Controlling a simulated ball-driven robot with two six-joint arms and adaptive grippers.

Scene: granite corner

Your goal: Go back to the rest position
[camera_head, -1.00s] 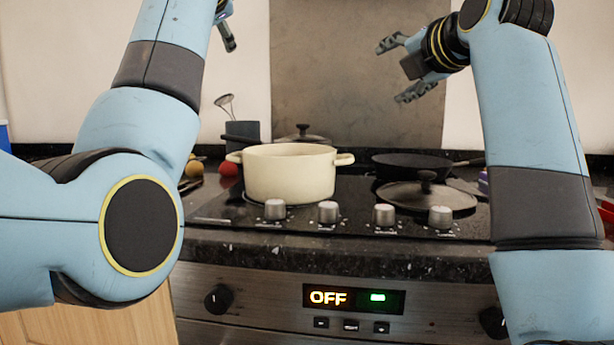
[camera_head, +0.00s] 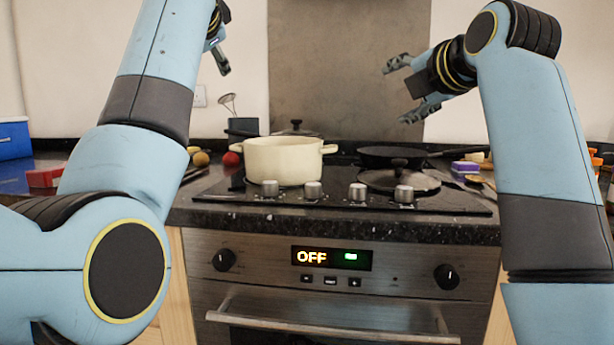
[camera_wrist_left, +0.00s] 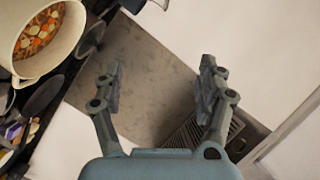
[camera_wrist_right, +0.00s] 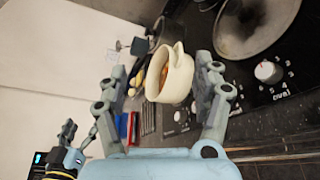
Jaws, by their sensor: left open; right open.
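My right gripper (camera_head: 408,88) is raised above the hob at the upper right, open, with nothing between its fingers. In the right wrist view its fingers (camera_wrist_right: 160,95) are spread, with the cream pot (camera_wrist_right: 177,80) seen beyond them. My left gripper (camera_head: 222,60) is partly hidden behind my left arm at the upper left. In the left wrist view its fingers (camera_wrist_left: 160,85) are apart and empty. Both grippers are clear of the hob and counter.
The cream pot (camera_head: 284,162) stands on the hob; chopped food (camera_wrist_left: 37,33) shows inside it. A blue box (camera_head: 14,138) is at far left. The oven display (camera_head: 330,257) reads OFF.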

